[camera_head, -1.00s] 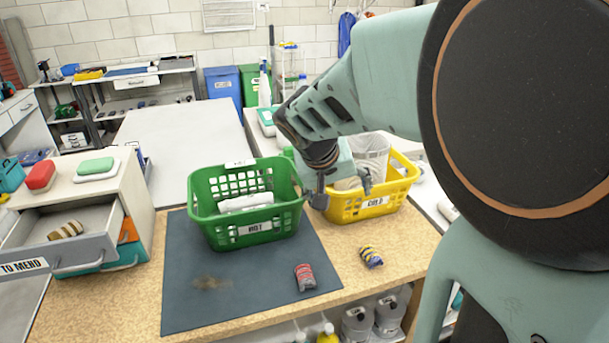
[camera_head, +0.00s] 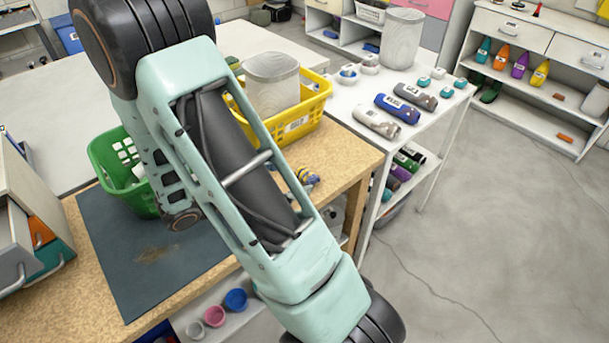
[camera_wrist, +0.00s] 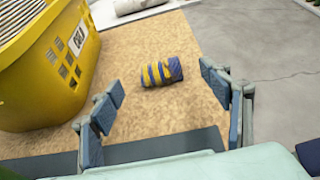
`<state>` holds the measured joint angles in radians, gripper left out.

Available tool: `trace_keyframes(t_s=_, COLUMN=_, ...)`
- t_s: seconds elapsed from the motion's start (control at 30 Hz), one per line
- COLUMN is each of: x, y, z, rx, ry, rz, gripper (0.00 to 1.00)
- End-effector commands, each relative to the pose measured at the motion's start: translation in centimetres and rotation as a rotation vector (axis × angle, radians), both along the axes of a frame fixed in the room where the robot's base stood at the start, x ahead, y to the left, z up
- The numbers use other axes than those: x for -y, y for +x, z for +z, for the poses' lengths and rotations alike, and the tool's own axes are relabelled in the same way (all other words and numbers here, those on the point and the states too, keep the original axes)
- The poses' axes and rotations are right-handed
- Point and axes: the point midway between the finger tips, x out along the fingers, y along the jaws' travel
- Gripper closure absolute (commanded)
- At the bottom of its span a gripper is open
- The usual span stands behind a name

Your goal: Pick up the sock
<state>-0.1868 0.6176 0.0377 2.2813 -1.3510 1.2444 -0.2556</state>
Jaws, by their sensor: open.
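A rolled sock (camera_wrist: 161,72) with yellow and dark blue stripes lies on the speckled tabletop in the wrist view. In the head view the sock (camera_head: 307,175) shows in part beside my arm. My gripper (camera_wrist: 163,92) is open and empty, with one finger on each side of the picture. The sock lies beyond the fingertips, roughly between them and apart from both. In the head view my arm hides most of the gripper.
The yellow basket (camera_wrist: 52,85) stands left of the sock, close to my left finger. The green basket (camera_head: 112,175) stands partly behind my arm on the dark mat (camera_head: 130,270). The table's right edge drops to the concrete floor (camera_head: 440,250).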

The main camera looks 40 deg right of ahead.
Motion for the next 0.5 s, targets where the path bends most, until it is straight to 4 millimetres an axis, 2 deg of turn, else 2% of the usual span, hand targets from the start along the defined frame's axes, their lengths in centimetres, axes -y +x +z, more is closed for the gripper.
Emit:
trace_keyframes(t_s=0.27, x=2.3, y=0.2, z=-1.1, rx=0.001, ry=0.001, rz=-0.004, gripper=0.29)
trace_keyframes(t_s=0.5, x=5.5, y=0.5, z=-2.4, rx=0.003, ry=0.002, rz=-0.003, gripper=0.29)
